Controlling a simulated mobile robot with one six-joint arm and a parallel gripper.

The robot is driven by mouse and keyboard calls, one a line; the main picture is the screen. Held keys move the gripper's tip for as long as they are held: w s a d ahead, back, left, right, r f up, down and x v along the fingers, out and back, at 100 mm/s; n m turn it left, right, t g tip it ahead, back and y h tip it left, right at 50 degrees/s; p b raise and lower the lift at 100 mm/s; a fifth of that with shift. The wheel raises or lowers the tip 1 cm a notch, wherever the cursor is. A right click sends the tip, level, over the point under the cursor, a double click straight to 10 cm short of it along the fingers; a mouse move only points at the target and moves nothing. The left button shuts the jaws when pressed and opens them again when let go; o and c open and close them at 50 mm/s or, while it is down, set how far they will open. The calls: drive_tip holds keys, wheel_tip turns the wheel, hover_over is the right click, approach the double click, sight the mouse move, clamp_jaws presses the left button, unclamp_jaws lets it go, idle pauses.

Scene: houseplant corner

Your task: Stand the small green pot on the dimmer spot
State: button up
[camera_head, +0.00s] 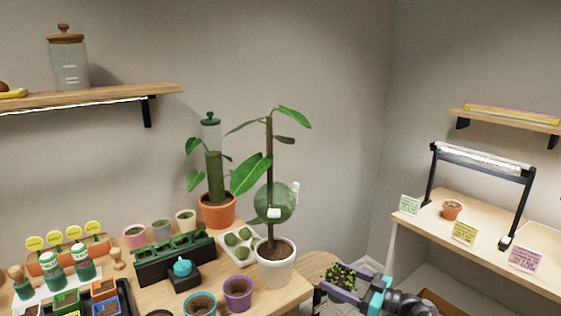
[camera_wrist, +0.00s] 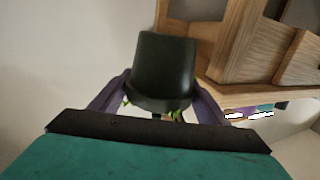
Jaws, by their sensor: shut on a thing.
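My gripper (camera_head: 340,291) is at the lower middle of the head view, in the gap between the two benches. Its purple fingers are shut on the small dark green pot (camera_wrist: 165,62), which shows between the fingers in the wrist view. Leafy green growth (camera_head: 341,274) tops it in the head view, where the pot itself is mostly hidden. The right bench (camera_head: 480,229) carries a black-framed grow light (camera_head: 485,160). Green (camera_head: 409,205), yellow (camera_head: 464,233) and pink (camera_head: 525,259) cards stand there; their text is too small to read.
A small terracotta pot (camera_head: 452,210) stands on the right bench between the green and yellow cards. A tall plant in a white pot (camera_head: 276,268) stands at the left bench's edge, close to my gripper. The left bench is crowded. Bare wood shows around the right bench's cards.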

sight(339, 278)
drive_tip(key=shift+r+p, duration=1.85)
drive_tip(key=shift+p, duration=0.25)
drive_tip(key=shift+w+d, duration=0.1)
drive_tip(key=shift+w+d, duration=0.15)
drive_tip(key=shift+w, duration=0.05)
drive_tip(key=w+d+r+m+t+h+p, duration=0.1)
drive_tip(key=w+d+r+m+t+h, duration=0.2)
drive_tip(key=d, duration=0.4)
drive_tip(key=w+d+r+m+t+h, duration=0.1)
drive_tip(key=w+d+m+t+h, duration=0.15)
drive_tip(key=d+h, duration=0.3)
drive_tip(key=w+d+r+m+t+h+p, duration=0.1)
drive_tip(key=w+d+r+m+t+h, duration=0.1)
drive_tip(key=d+m+h, duration=0.35)
drive_tip(key=s+d+m+g+h+p, duration=0.1)
drive_tip(key=s+d+m+h, duration=0.15)
drive_tip(key=d, duration=0.75)
drive_tip(key=s+d+m+h+p, duration=0.1)
drive_tip(key=s+d+h, duration=0.3)
drive_tip(key=d, duration=0.6)
drive_tip(key=s+d+m+g+h+p, duration=0.6)
drive_tip(key=s+d+h, duration=0.3)
drive_tip(key=s+d, duration=1.5)
drive_tip(key=shift+s+r+m+g+p, duration=0.4)
drive_tip(key=shift+s+m+p, duration=0.2)
drive_tip(key=shift+p, duration=0.25)
